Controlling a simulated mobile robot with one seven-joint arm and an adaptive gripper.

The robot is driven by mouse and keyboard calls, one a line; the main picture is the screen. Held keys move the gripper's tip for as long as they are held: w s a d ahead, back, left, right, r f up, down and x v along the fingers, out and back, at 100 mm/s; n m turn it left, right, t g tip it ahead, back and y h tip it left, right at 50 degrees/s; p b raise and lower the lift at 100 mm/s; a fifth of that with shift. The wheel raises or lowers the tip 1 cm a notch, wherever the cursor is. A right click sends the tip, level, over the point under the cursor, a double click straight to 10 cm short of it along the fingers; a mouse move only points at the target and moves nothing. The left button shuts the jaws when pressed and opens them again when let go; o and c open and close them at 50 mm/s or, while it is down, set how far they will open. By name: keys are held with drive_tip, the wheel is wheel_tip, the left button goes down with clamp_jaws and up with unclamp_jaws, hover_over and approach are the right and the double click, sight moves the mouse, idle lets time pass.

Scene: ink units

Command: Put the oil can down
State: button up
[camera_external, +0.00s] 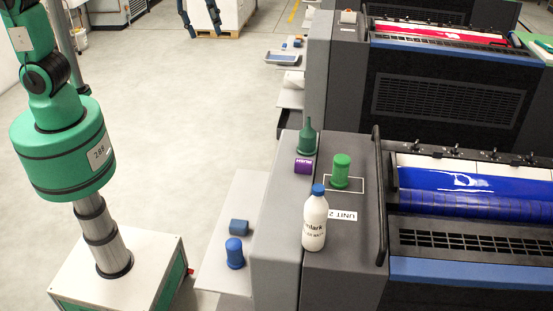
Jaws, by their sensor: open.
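A dark green can with a tapered spout (307,139), which looks like the oil can, stands upright on the grey cover of the near press (280,222). A purple block (303,166) is just in front of it and hides part of its base. My gripper (205,36) shows only as two dark fingers at the top edge. They are apart, with nothing seen between them, well up and left of the can. The rest of the gripper is out of frame.
A green lidded tin (341,172) stands at a white outline on the cover. A white bottle with a blue cap (315,220) stands in front, by the UNIT 2 label (342,216). A blue tin (235,253) and a blue block (239,227) are on the lower side shelf.

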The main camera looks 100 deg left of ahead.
drive_tip(key=s+d+n+t, duration=0.1)
drive_tip(key=s+d, duration=0.1)
drive_tip(key=s, duration=1.2)
drive_tip(key=s+d+f+n+t, duration=0.1)
drive_tip(key=s+d, duration=0.1)
drive_tip(key=s, duration=1.1)
drive_tip(key=shift+s+d+n, duration=0.4)
drive_tip(key=shift+f, duration=0.15)
wheel_tip(320, 180, down, 17)
drive_tip(key=b, duration=1.7)
